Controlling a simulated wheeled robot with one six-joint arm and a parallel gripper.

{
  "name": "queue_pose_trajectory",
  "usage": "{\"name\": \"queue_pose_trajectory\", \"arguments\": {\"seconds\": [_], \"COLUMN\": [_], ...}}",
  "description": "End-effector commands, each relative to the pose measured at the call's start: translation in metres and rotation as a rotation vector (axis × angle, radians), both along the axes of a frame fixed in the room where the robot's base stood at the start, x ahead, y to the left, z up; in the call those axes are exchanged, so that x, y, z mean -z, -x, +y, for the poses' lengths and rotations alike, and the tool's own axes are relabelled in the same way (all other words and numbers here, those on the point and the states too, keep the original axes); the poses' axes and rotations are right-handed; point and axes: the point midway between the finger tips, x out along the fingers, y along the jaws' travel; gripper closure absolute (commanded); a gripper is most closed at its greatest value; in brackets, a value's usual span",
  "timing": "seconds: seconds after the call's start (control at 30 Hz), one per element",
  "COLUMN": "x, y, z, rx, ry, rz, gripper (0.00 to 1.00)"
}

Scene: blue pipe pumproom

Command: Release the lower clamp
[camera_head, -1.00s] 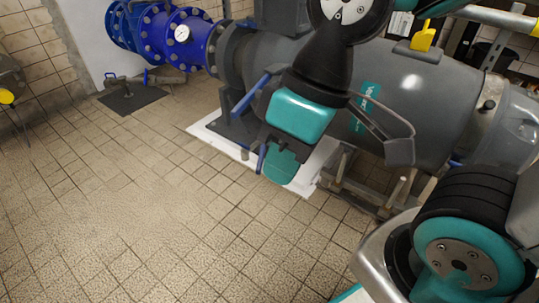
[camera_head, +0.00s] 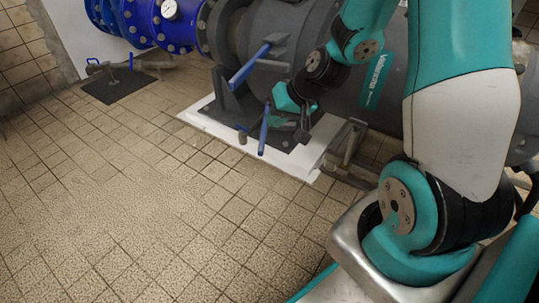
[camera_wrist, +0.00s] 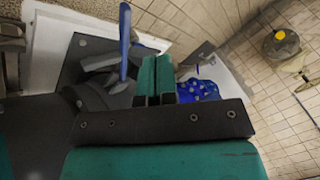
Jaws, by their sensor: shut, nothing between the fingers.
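The lower clamp has a blue lever (camera_head: 264,130) standing nearly upright at the front of the grey machine's foot, with a small fitting (camera_head: 242,136) to its left. A second blue lever (camera_head: 250,67) sits higher, slanted, on the grey bracket. My gripper (camera_head: 276,121) is just right of the lower lever; its fingers are partly hidden there. In the wrist view my teal fingers (camera_wrist: 156,72) are together with nothing between them. A blue lever (camera_wrist: 124,42) stands just left of them; I cannot tell which one it is, or whether they touch.
The large grey cylindrical machine (camera_head: 340,85) stands on a white plinth (camera_head: 300,163). Blue flanged piping (camera_head: 160,25) joins it at the left. A dark floor plate with a blue-handled fitting (camera_head: 118,86) lies at the left. The tiled floor (camera_head: 150,200) in front is clear.

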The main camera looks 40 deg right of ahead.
Motion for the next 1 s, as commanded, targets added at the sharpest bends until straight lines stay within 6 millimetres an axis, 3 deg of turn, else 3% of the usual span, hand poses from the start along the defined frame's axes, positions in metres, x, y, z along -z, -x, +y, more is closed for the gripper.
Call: {"name": "queue_pose_trajectory", "arguments": {"seconds": [0.03,0.1,0.2,0.3,0.47,0.83,1.0], "x": [0.035,0.059,0.079,0.09,0.108,0.172,0.169], "y": [-0.001,-0.001,0.001,0.001,-0.011,-0.057,-0.075], "z": [-0.027,-0.055,-0.08,-0.089,-0.087,-0.077,-0.057], "rx": [0.093,0.186,0.271,0.304,0.305,0.302,0.3], "ry": [-0.005,0.0,0.009,0.014,0.016,0.016,0.016], "rz": [-0.003,-0.02,-0.038,-0.045,-0.047,-0.046,-0.049], "gripper": [1.0,1.0,1.0,1.0,1.0,1.0,1.0]}}
